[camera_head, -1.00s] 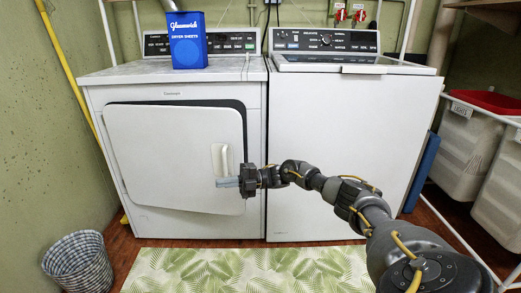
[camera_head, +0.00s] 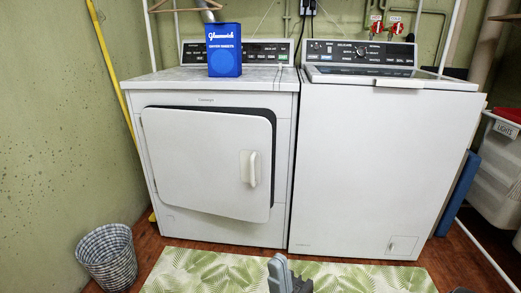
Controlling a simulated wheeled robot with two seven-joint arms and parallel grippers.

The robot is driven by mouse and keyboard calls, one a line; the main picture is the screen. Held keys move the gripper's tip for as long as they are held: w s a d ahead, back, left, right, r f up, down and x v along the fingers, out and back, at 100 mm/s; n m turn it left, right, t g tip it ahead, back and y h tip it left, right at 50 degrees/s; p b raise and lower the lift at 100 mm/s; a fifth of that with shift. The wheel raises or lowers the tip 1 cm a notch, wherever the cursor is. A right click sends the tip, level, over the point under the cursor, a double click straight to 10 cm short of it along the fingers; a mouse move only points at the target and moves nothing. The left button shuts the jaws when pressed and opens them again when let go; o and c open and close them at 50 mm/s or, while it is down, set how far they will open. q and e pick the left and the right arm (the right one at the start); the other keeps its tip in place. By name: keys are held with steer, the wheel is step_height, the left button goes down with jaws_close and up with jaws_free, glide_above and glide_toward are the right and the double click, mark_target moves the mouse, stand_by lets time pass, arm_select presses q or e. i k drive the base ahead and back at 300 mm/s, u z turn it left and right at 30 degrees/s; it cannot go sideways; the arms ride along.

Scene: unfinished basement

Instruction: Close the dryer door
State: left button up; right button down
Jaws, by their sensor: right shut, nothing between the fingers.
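The white dryer (camera_head: 224,232) stands on the left. Its white door (camera_head: 195,160) is hinged on the left and has a pale handle (camera_head: 249,168) near its right edge. The door stands slightly ajar: a dark gap shows along its top and right edges. My right gripper (camera_head: 281,272) shows at the bottom middle of the head view, over the mat and low in front of the dryer's right side. It is shut and empty, apart from the door. The rest of the right arm is mostly out of view. My left gripper is not in view.
A white washer (camera_head: 375,165) stands right of the dryer. A blue dryer-sheets box (camera_head: 224,50) is on the dryer top. A woven basket (camera_head: 107,258) stands at lower left, and a green leaf-patterned mat (camera_head: 215,272) lies in front. Bins (camera_head: 500,165) stand at right.

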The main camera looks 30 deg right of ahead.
mark_target(217, 164)
steer(key=z, duration=0.55)
steer(key=k, duration=1.25)
steer(key=z, duration=0.1)
steer(key=i, duration=0.4)
steer(key=u, duration=0.85)
steer(key=i, duration=1.25)
steer(key=z, duration=0.3)
